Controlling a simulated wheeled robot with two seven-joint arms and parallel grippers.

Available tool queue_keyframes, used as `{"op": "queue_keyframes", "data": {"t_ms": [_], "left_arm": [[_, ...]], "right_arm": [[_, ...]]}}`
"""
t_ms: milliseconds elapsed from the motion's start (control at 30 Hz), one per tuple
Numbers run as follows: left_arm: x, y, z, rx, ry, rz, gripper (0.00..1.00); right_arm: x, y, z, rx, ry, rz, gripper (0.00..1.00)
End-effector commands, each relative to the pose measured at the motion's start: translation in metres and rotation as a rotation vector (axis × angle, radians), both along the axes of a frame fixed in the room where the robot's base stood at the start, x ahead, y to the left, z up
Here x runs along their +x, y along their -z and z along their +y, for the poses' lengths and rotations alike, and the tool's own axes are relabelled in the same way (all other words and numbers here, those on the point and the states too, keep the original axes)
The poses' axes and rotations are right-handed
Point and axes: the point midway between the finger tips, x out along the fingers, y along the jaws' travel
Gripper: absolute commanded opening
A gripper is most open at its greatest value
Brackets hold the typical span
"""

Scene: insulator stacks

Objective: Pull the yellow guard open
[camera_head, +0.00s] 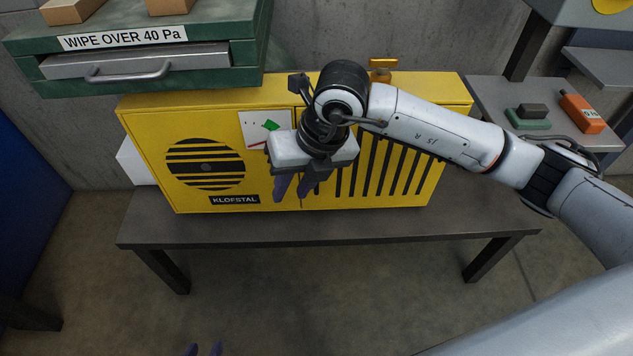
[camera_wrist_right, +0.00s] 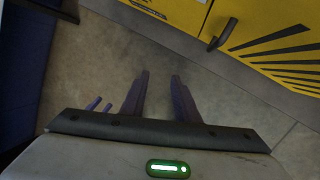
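The yellow cabinet (camera_head: 205,115) marked KLOFSTAL stands on a dark table. Its right front half, the slatted yellow guard (camera_head: 414,158), looks closed, flush along the seam. The right wrist view shows the guard (camera_wrist_right: 268,15) with a dark bar handle (camera_wrist_right: 224,34) near the seam; in the head view my arm hides this handle. My right gripper (camera_head: 291,188) hangs before the cabinet front, fingers down. Its fingers (camera_wrist_right: 158,97) are apart with nothing between them, away from the handle.
A green drawer unit (camera_head: 215,72) with a metal handle overhangs the cabinet at upper left. A brass-coloured fitting (camera_head: 383,68) sits on the cabinet top. A grey side surface (camera_head: 490,95) at right holds an orange box (camera_head: 581,112). The floor before the table is clear.

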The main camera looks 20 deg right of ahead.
Motion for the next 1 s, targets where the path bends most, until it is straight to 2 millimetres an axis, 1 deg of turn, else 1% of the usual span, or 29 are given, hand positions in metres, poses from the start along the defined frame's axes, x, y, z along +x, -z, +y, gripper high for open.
{"op": "queue_keyframes", "data": {"t_ms": [33, 100, 200, 233, 367, 600, 700, 833, 1000], "left_arm": [[0.001, 0.006, -0.001, 0.0, 0.001, -0.002, 0.31], [0.002, 0.006, -0.001, -0.002, 0.002, -0.005, 0.31], [0.003, 0.005, -0.002, -0.003, 0.003, -0.01, 0.31], [0.003, 0.004, -0.002, -0.003, 0.003, -0.01, 0.31], [0.003, 0.005, -0.002, -0.004, 0.003, -0.011, 0.31], [0.003, 0.008, -0.002, -0.004, 0.003, -0.009, 0.31], [0.003, 0.01, -0.002, -0.005, 0.003, -0.009, 0.31], [0.003, 0.011, -0.002, -0.004, 0.004, -0.009, 0.31], [0.003, 0.012, -0.002, -0.004, 0.004, -0.009, 0.31]], "right_arm": [[0.017, -0.003, -0.024, -0.087, 0.047, -0.055, 0.28], [0.032, -0.012, -0.048, -0.174, 0.104, -0.105, 0.28], [0.042, -0.018, -0.067, -0.235, 0.151, -0.142, 0.28], [0.044, -0.018, -0.069, -0.244, 0.157, -0.146, 0.28], [0.05, -0.004, -0.071, -0.25, 0.162, -0.147, 0.28], [0.067, 0.038, -0.071, -0.247, 0.159, -0.144, 0.28], [0.073, 0.053, -0.072, -0.246, 0.158, -0.147, 0.28], [0.079, 0.066, -0.072, -0.244, 0.157, -0.147, 0.28], [0.082, 0.073, -0.072, -0.243, 0.156, -0.148, 0.28]]}}
